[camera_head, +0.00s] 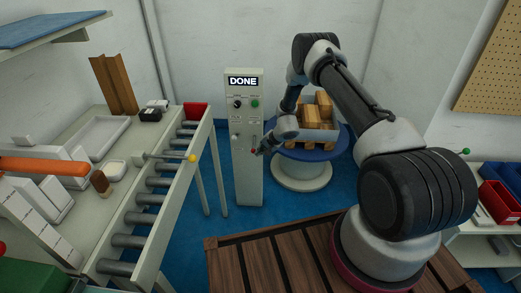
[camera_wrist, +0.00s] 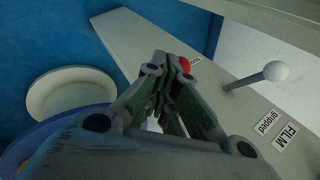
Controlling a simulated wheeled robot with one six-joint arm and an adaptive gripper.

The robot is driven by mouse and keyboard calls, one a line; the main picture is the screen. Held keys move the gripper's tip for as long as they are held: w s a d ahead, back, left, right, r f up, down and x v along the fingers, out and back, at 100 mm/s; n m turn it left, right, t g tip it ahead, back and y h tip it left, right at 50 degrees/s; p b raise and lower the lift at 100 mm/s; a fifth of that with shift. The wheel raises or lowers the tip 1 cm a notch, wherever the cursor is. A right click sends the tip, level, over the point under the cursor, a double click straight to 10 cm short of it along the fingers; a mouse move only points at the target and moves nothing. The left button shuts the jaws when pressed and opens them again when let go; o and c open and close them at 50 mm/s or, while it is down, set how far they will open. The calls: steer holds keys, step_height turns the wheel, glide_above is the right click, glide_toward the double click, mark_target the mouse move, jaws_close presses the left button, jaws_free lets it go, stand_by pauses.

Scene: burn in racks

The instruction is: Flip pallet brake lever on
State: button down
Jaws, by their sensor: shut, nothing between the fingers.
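The grey control post (camera_head: 246,178) stands in the middle of the head view, its display reading DONE. A lever with a red knob (camera_wrist: 185,64) shows on the post's face in the wrist view, partly hidden behind my fingertips; a small label beside it is too small to read surely. My gripper (camera_head: 259,152) is shut and empty at the lower part of the post's face. In the wrist view my gripper (camera_wrist: 173,62) has its tips at the red knob; I cannot tell whether they touch. Which lever is the pallet brake cannot be read.
A white-knobbed lever (camera_wrist: 275,71) beside a FILM gripped label sticks out nearby. A blue turntable (camera_head: 333,152) carrying a tray of brown boxes (camera_head: 318,112) stands right of the post. A roller conveyor (camera_head: 150,198) is at left. Wooden slats (camera_head: 262,268) lie in front.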

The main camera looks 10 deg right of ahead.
steer(key=shift+f, duration=0.1)
stand_by(0.6)
steer(key=shift+r, duration=0.8)
